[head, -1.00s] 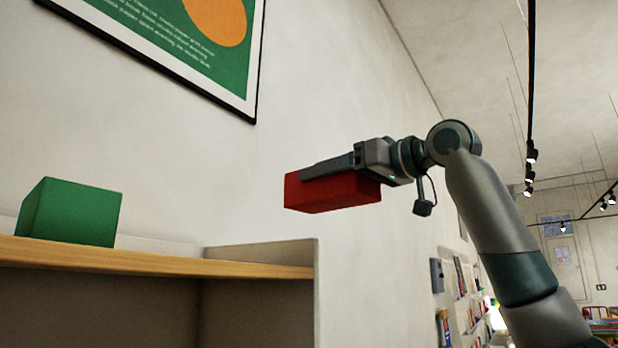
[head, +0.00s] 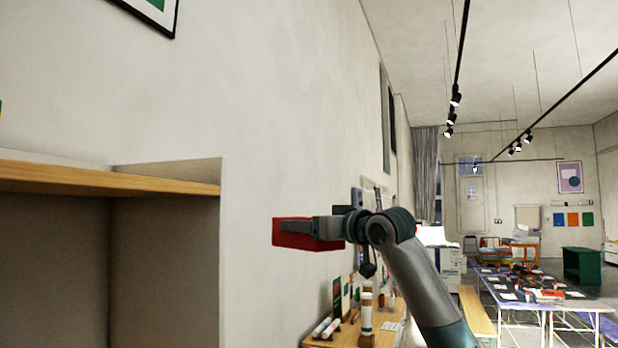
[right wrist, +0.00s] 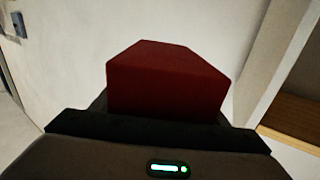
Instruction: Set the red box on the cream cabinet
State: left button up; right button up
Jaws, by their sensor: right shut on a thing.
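The red box (head: 305,242) is held in the air by my right gripper (head: 290,227), near the middle of the head view. The gripper is shut on it, and one finger lies along its near side. The box also shows in the right wrist view (right wrist: 165,85), sticking out beyond the gripper. A pale, open-fronted cabinet (head: 208,265) with a wooden board (head: 120,180) stands at the left of the head view. The box is apart from it, to its right. I cannot tell for certain that this is the cream cabinet. My left gripper is out of view.
A low wooden surface (head: 325,341) with rolls and bottles lies beneath my right arm. Work tables (head: 500,300) and a bench (head: 477,315) stand further right. A wall (head: 290,120) rises behind the box. The air between box and cabinet looks clear.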

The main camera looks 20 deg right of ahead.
jog(key=s+f+m+h, duration=0.1)
jog(key=s+f, duration=0.1)
jog(key=f, duration=1.5)
jog(key=s+f+m+h, duration=0.1)
jog(key=s+f+h, duration=0.15)
jog(key=f, duration=1.45)
jog(key=s+a+f, duration=0.3)
jog(key=s+f, duration=0.5)
jog(key=s, duration=0.3)
jog(key=s+a+f, duration=0.3)
jog(key=s+f, duration=0.6)
jog(key=s, duration=0.1)
jog(key=a+f+m+h+b, duration=0.1)
jog(key=a+f+b, duration=0.5)
jog(key=f+b, duration=0.3)
jog(key=shift+s+a+t, duration=0.15)
jog(key=shift+s+t, duration=0.15)
jog(key=shift+s, duration=0.1)
jog(key=shift+r+h, duration=0.1)
jog(key=shift+h, duration=0.15)
